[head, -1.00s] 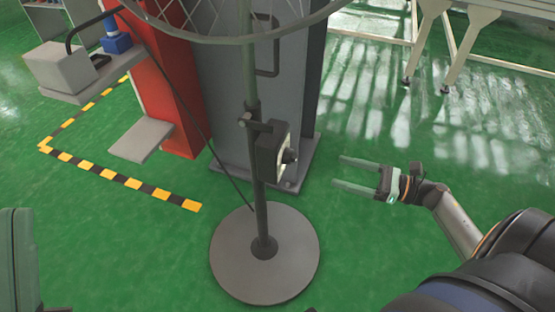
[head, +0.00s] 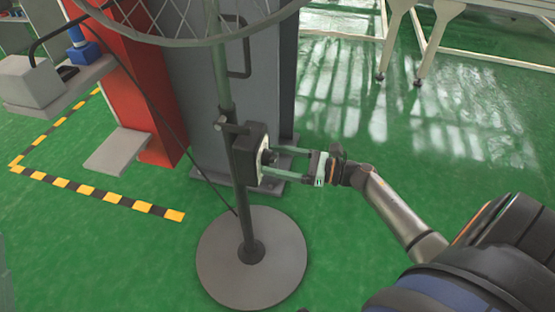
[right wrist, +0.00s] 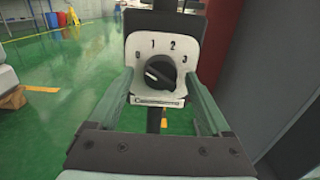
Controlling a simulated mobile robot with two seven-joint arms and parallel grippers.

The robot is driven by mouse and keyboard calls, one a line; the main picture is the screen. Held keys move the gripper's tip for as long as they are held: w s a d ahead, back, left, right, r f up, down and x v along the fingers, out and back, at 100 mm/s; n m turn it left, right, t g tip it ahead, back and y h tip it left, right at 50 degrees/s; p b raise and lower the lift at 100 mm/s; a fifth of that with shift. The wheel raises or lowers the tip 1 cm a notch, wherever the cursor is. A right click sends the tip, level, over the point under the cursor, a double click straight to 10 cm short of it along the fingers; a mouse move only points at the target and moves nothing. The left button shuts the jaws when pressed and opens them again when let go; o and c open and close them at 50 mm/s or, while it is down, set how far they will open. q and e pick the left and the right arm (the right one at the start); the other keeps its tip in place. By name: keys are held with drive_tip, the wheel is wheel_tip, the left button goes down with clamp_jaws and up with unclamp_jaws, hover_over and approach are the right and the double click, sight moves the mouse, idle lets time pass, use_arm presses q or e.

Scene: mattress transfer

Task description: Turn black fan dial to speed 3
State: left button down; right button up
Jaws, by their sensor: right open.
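The black fan dial (right wrist: 160,73) sits on a white plate (right wrist: 185,82) marked 0, 1, 2 and 3 in the right wrist view. I cannot tell for sure which number its ridge points at. In the head view the dial (head: 268,157) sticks out from the dark control box (head: 247,153) on the fan pole (head: 244,205). My right gripper (head: 270,161) is open, with one finger on each side of the dial. In the right wrist view the fingers look apart from the dial. My left gripper is not in view.
The fan's round base (head: 225,270) stands on the green floor below the box. The wire fan guard (head: 190,38) is above. A grey cabinet (head: 190,90) and a red column (head: 130,90) stand behind the pole.

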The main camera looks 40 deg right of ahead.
drive_tip(key=shift+c, duration=0.2)
clamp_jaws()
idle(0.4)
